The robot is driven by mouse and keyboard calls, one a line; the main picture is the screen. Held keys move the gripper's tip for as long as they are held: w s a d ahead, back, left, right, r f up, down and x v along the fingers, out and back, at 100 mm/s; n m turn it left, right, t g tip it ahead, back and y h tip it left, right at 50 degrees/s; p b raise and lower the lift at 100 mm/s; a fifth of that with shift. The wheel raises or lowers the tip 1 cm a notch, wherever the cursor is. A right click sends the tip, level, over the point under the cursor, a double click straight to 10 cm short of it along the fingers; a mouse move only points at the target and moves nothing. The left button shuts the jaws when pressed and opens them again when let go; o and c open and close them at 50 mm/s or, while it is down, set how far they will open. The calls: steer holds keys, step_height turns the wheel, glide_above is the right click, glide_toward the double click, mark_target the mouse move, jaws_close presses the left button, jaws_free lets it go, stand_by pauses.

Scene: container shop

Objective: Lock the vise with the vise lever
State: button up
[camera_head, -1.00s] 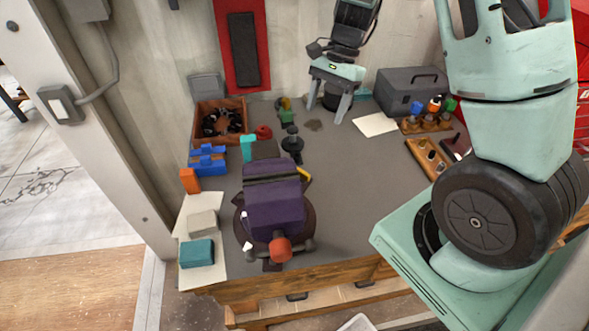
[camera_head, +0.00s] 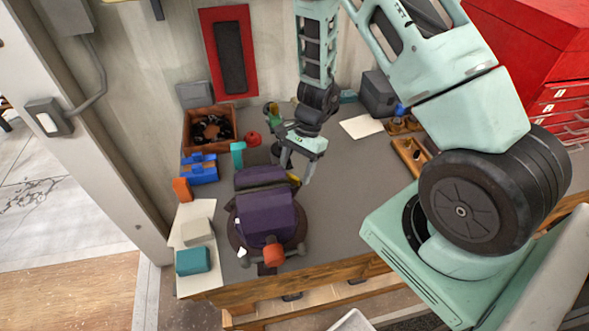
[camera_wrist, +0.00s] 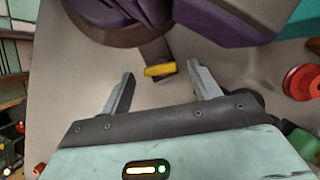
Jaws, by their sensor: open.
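The purple vise (camera_head: 266,217) stands on a dark round base near the front of the workbench; it also shows in the wrist view (camera_wrist: 237,15). The vise lever (camera_wrist: 160,70), dark with a yellow tip, sticks out from the base. In the head view the lever's yellow tip (camera_head: 294,180) is small, at the vise's back right. My gripper (camera_head: 296,170) is open and empty, low by this side of the vise. In the wrist view the yellow tip lies between the fingertips of my gripper (camera_wrist: 161,74), with a gap on both sides. Contact cannot be told.
An orange-red knob (camera_head: 274,255) is at the vise's front. Blue blocks (camera_head: 199,169) and a wooden bin of dark parts (camera_head: 186,133) stand left. A red round part (camera_wrist: 302,82) lies near my gripper. The workbench (camera_head: 345,215) right of the vise is clear.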

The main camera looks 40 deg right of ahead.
steer(key=shift+x, duration=0.75)
steer(key=c, duration=1)
steer(key=m+b, duration=0.1)
steer(key=b, duration=0.1)
steer(key=shift+f+m+t+b, duration=0.3)
steer(key=shift+m+t+b, duration=0.4)
steer(key=shift+m+b, duration=0.6)
steer(key=shift+b, duration=0.2)
steer(key=shift+r+m+b, duration=0.3)
steer(key=shift+m+b, duration=0.2)
steer(key=shift+m, duration=0.1)
steer(key=o, duration=1)
steer(key=shift+s, duration=0.1)
